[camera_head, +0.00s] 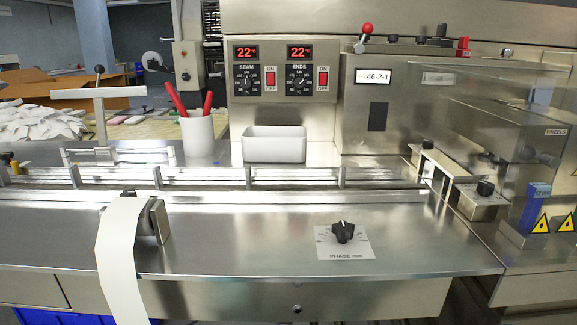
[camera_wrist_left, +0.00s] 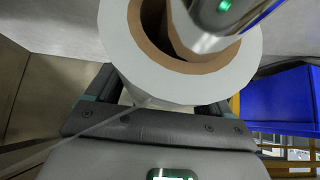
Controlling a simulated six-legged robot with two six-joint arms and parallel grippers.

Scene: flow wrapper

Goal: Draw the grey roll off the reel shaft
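In the left wrist view, a roll (camera_wrist_left: 118,42) with a pale grey-white end face and a brown core (camera_wrist_left: 158,55) fills the top middle. A metallic shaft end (camera_wrist_left: 195,38) with a green light sits inside the core. The roll is still around the shaft. My left gripper (camera_wrist_left: 158,103) is close below the roll, its dark fingers spread to either side. The roll hides the fingertips, so I cannot tell whether they touch it. The roll, reel shaft and both grippers are out of the head view.
In the head view, a white web strip (camera_head: 122,255) hangs over the machine's front edge. A white bin (camera_head: 274,146), a cup with red-handled tools (camera_head: 197,138) and a phase knob (camera_head: 343,232) are on the machine. A blue crate (camera_wrist_left: 280,105) is right in the wrist view.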

